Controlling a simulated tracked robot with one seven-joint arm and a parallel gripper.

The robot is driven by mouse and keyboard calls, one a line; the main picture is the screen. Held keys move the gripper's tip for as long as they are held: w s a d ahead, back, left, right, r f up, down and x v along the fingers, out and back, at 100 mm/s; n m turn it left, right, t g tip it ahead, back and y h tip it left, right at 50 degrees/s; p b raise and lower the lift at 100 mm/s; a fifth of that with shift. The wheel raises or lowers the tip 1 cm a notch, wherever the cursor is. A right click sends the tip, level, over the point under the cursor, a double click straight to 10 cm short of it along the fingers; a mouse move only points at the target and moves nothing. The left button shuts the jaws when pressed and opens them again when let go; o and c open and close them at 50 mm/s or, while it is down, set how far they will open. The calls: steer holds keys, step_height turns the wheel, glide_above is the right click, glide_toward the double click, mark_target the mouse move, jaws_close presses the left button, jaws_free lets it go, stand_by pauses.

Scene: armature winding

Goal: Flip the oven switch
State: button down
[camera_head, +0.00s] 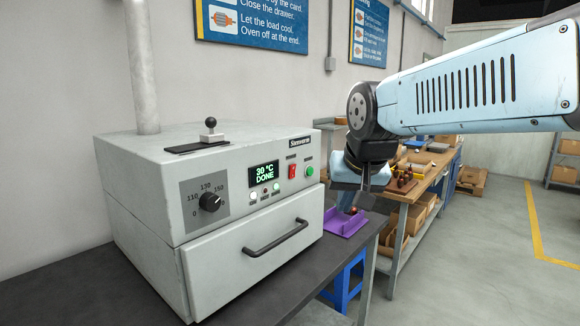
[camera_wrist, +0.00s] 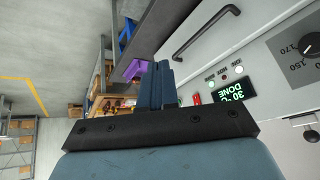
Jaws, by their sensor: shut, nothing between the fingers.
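The grey oven (camera_head: 150,255) stands on a dark bench at left, its drawer shut. Its red rocker switch (camera_head: 292,171) is on the front panel, right of a display (camera_head: 264,174) reading "30 °C DONE". I cannot tell the switch position for sure. In the wrist view the red switch (camera_wrist: 197,98) shows just right of my fingers, partly hidden. My gripper (camera_head: 347,200) is shut and empty, in front of the panel's right side and apart from the switch. Its fingers (camera_wrist: 161,67) are together in the wrist view.
A green button (camera_head: 309,171) sits right of the switch. The temperature knob (camera_head: 209,201) and drawer handle (camera_head: 276,237) stick out from the oven front. A purple tray (camera_head: 338,227) lies on the bench right of the oven. A wooden table (camera_head: 440,160) stands behind.

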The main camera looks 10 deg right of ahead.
steer(key=w+r+m, duration=0.3)
steer(key=w, duration=0.7)
steer(key=w+r+m+t, duration=0.1)
steer(key=w+r+m, duration=0.1)
steer(key=w, duration=0.8)
steer(key=shift+w+d+r+m+t, duration=0.2)
steer(key=shift+d+r+m+t, duration=0.15)
steer(key=shift+m, duration=0.55)
glide_toward(295, 176)
steer(key=shift+x, duration=2.05)
